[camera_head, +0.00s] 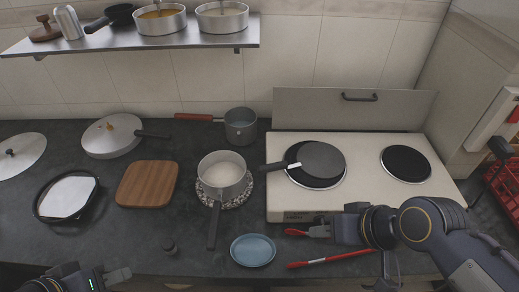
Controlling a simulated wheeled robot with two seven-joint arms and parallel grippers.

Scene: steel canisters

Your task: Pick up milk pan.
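Two pans on the counter could be the milk pan; I cannot tell which the name means. A small grey saucepan (240,127) with a reddish-brown handle pointing left stands near the back wall. A light grey pot (223,190) with pale contents and a dark handle pointing forward stands on a speckled round mat (245,196). My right gripper (320,230) is at the stove's front edge, beside a red utensil end, apart from both pans. My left gripper (119,276) is low at the left front, away from both. Neither gripper's finger gap is clear.
A dark frying pan (322,158) sits on the white stove (410,195). A blue plate (253,250) and a red-handled utensil (333,259) lie at the front. A wooden board (148,184) and lidded pan (111,137) are left. A shelf (130,40) holds more pans.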

